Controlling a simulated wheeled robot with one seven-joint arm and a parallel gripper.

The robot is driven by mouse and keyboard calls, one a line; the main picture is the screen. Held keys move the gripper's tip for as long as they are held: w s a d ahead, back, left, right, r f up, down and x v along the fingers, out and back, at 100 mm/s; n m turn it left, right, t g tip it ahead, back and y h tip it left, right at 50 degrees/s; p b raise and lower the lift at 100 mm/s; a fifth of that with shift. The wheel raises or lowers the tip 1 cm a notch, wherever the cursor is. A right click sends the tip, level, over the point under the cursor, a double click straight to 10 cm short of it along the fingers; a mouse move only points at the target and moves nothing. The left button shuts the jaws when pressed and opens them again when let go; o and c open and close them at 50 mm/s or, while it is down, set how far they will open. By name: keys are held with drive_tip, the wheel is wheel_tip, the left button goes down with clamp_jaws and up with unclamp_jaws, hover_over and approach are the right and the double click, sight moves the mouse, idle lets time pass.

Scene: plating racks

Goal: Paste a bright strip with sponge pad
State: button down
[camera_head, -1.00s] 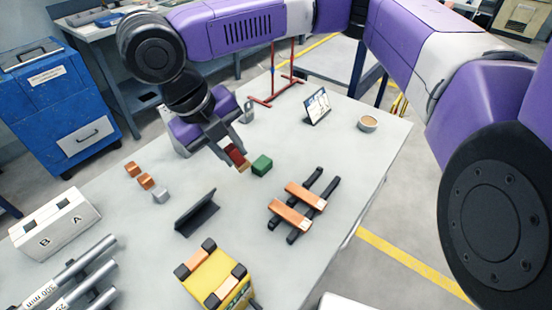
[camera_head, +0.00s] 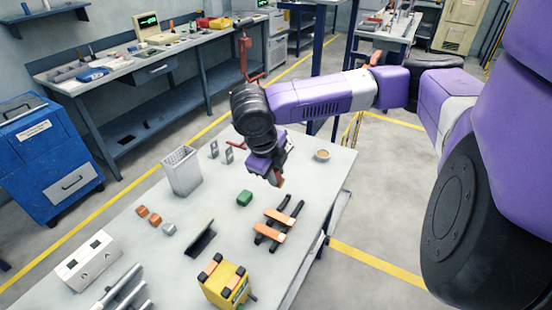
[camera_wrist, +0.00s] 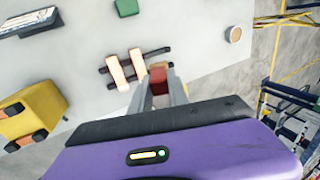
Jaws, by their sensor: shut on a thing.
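My gripper (camera_head: 279,181) is shut on a small red block with a tan face, which looks like the sponge pad (camera_head: 281,183). The pad's red side (camera_wrist: 158,80) shows between the fingertips in the wrist view. I hold it above the table, at the far end of the strips. Two copper-coloured strips, a far one (camera_head: 275,215) and a near one (camera_head: 269,232), lie across two black rails (camera_head: 293,211). In the wrist view the strips (camera_wrist: 116,73) are just left of my fingertips. I see no contact between pad and strips.
A green block (camera_head: 244,198) sits left of the rails and a shallow cup (camera_head: 322,155) at the far right. A yellow box (camera_head: 226,286), a black stand (camera_head: 200,238), a white box (camera_head: 88,262) and a perforated bin (camera_head: 181,171) stand around. The table right of the rails is clear.

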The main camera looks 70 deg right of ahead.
drive_tip(key=shift+s+d+f, duration=0.15)
drive_tip(key=shift+f, duration=0.05)
wheel_tip(320, 180, down, 5)
drive_tip(key=b, duration=0.4)
drive_tip(key=shift+r, duration=0.2)
